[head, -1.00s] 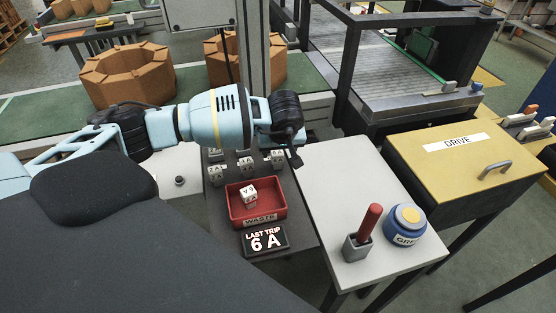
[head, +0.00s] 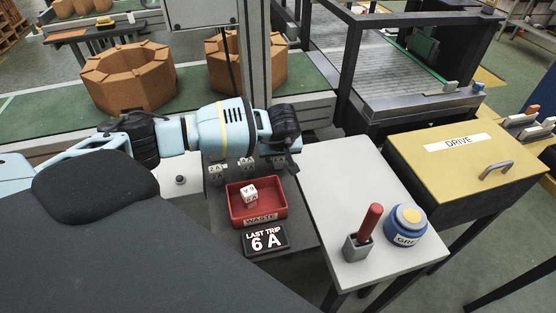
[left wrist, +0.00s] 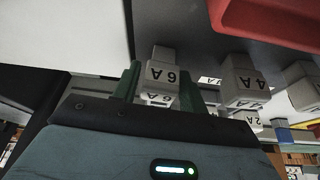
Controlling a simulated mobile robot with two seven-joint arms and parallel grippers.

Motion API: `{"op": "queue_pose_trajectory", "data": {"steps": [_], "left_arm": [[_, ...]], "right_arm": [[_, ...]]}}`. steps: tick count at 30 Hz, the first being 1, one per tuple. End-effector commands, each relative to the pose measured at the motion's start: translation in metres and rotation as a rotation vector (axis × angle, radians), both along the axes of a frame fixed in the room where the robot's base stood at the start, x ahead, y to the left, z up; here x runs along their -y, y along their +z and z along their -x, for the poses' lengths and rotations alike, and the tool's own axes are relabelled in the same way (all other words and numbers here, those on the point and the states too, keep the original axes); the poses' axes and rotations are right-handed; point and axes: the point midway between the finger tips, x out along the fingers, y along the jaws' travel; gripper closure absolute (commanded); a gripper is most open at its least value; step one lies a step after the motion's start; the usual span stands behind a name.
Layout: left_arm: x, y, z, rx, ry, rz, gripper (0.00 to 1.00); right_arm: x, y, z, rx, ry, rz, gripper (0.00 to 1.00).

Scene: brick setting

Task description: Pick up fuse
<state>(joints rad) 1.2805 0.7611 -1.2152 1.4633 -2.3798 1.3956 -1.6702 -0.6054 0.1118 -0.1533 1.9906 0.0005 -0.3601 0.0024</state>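In the left wrist view, the green fingers of my left gripper (left wrist: 161,78) stand on both sides of the 6 A fuse (left wrist: 163,74), seemingly with a narrow gap. The 4 A fuse (left wrist: 243,80) is to its right. My right gripper is not in view.
A red WASTE tray (head: 278,212) holding a white fuse (head: 249,194) lies in front. A sign (head: 265,240) reads LAST TRIP 6 A.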

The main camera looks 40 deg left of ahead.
Motion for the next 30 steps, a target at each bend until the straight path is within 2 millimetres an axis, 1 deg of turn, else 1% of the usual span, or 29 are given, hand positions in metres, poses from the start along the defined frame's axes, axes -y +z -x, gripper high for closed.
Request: {"op": "queue_pose_trajectory", "data": {"steps": [1,7,14,17,20,27,30], "left_arm": [[0.000,0.000,0.000,0.000,0.000,0.000,0.64],[0.000,0.000,0.000,0.000,0.000,0.000,0.90],[0.000,0.002,0.000,0.002,0.001,0.000,0.90],[0.000,0.009,-0.001,0.004,0.000,0.001,0.90],[0.000,0.024,-0.001,0.006,-0.001,0.000,0.90],[0.000,0.069,-0.001,0.006,0.000,0.002,0.90],[0.000,0.084,-0.001,0.005,0.001,0.000,0.90]], "right_arm": [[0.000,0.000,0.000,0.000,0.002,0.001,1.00],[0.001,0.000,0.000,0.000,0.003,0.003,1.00],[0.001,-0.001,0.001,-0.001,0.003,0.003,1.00],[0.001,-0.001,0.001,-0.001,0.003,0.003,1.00],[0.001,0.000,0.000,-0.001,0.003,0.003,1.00],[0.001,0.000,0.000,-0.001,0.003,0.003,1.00],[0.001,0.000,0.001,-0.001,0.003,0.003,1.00]]}}
